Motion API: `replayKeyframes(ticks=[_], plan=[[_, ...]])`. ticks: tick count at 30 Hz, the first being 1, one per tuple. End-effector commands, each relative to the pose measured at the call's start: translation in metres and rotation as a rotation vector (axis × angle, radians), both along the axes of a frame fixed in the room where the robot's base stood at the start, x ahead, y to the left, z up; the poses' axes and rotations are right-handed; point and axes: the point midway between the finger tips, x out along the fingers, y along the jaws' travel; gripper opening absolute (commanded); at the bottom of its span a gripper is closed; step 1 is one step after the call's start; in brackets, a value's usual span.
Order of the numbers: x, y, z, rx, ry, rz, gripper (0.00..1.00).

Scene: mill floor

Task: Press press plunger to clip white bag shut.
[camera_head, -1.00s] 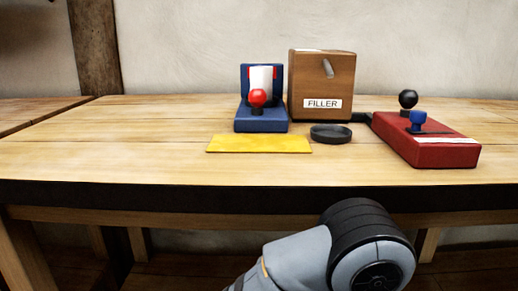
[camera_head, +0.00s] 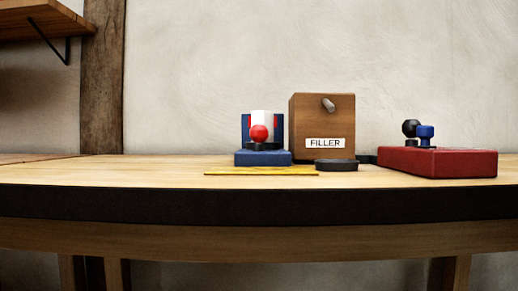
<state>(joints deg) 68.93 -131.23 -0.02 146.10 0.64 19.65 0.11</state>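A blue press (camera_head: 263,158) stands on the table, left of the wooden filler box. Its red ball-topped plunger (camera_head: 259,133) is at the front. The white bag (camera_head: 262,117) stands upright behind the plunger, between the press's blue and red side parts; its lower part is hidden by the plunger. I cannot tell from here whether the bag's top is clipped. My gripper is not in view, and nothing of my arm shows.
The wooden box labelled FILLER (camera_head: 322,115) stands close beside the press. A dark round disc (camera_head: 336,166) lies before it. A red block with black and blue knobs (camera_head: 437,162) is at the right. The left tabletop is clear.

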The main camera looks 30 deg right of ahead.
Motion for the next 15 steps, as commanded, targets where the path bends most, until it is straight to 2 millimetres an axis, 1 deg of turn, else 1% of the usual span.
replayKeyframes(ticks=[9,15], plan=[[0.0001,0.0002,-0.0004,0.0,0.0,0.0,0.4],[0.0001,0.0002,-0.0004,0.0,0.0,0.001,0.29]])
